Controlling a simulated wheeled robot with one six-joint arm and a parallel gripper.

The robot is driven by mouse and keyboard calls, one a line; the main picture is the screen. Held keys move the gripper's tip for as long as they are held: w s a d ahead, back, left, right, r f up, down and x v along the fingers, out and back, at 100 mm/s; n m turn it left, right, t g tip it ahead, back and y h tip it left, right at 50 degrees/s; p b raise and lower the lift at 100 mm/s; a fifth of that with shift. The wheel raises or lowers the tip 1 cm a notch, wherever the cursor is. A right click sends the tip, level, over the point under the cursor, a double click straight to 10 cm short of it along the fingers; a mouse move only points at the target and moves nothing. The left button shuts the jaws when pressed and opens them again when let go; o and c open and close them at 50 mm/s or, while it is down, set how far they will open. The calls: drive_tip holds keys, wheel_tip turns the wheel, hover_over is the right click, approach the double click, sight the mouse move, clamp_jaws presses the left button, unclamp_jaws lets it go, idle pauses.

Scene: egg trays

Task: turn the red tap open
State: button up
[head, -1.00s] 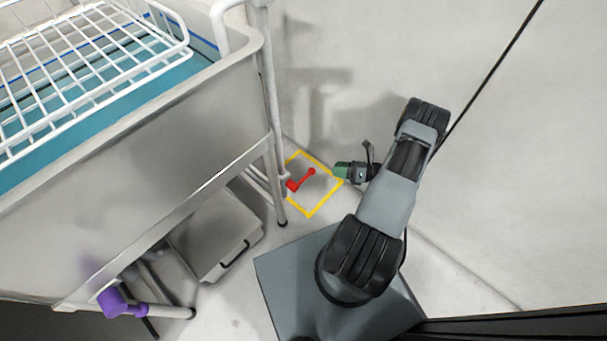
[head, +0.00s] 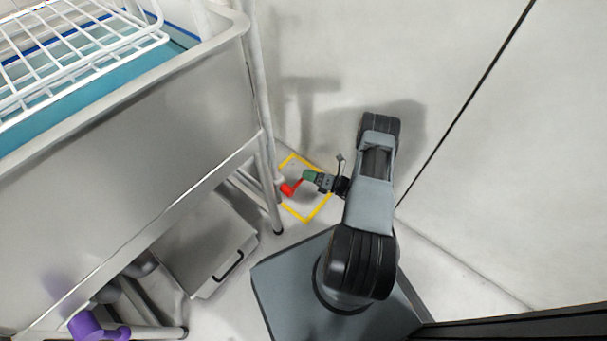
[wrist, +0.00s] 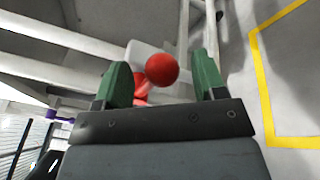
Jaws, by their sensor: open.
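The red tap (head: 288,189) is low beside the sink's leg, above a yellow square marked on the floor. In the wrist view its round red knob (wrist: 162,69) shows between the two green fingers, with part of the red body behind it. My gripper (head: 306,176) is open, its green fingertips at the knob end of the tap. In the wrist view my gripper (wrist: 162,75) has one finger on each side of the knob, with gaps on both sides.
A steel sink (head: 150,130) with a white wire rack (head: 70,60) stands at the left. Its metal leg (head: 270,180) is close to the tap. A grey box (head: 215,255) and a purple pipe fitting (head: 88,326) are under the sink. The wall is at the right.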

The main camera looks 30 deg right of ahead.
drive_tip(key=shift+x, duration=1.45)
clamp_jaws()
drive_tip(key=shift+f+b, duration=0.1)
drive_tip(key=shift+b, duration=0.2)
